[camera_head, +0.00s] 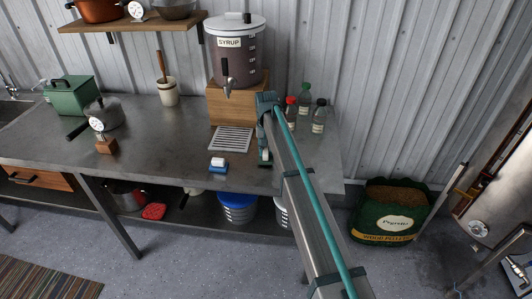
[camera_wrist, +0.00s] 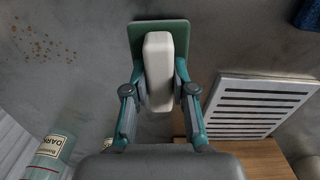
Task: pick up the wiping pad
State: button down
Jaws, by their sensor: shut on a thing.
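The wiping pad is a flat green pad with a white block-shaped handle (camera_wrist: 158,70), in the upper middle of the wrist view. My gripper (camera_wrist: 160,90) is shut on the white handle, with one finger on each side. In the head view the pad (camera_head: 265,165) shows as a small green and white shape at the end of my arm, over the right part of the metal counter, partly hidden by my gripper (camera_head: 265,152). I cannot tell whether the pad touches the counter.
A blue and white item (camera_head: 218,165) lies left of the pad. A slatted drip tray (camera_head: 232,139) lies before the syrup dispenser's wooden stand (camera_head: 230,105). Several bottles (camera_head: 318,117) stand right of my gripper. Brown crumbs or stains (camera_wrist: 40,42) mark the counter.

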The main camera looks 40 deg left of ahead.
jog(key=shift+r, duration=0.4)
jog(key=d+r+b, duration=0.5)
jog(key=d+r, duration=0.6)
jog(key=d, duration=0.3)
jog(key=shift+r+b, duration=0.25)
jog(key=shift+b, duration=0.15)
jog(key=shift+s, duration=0.1)
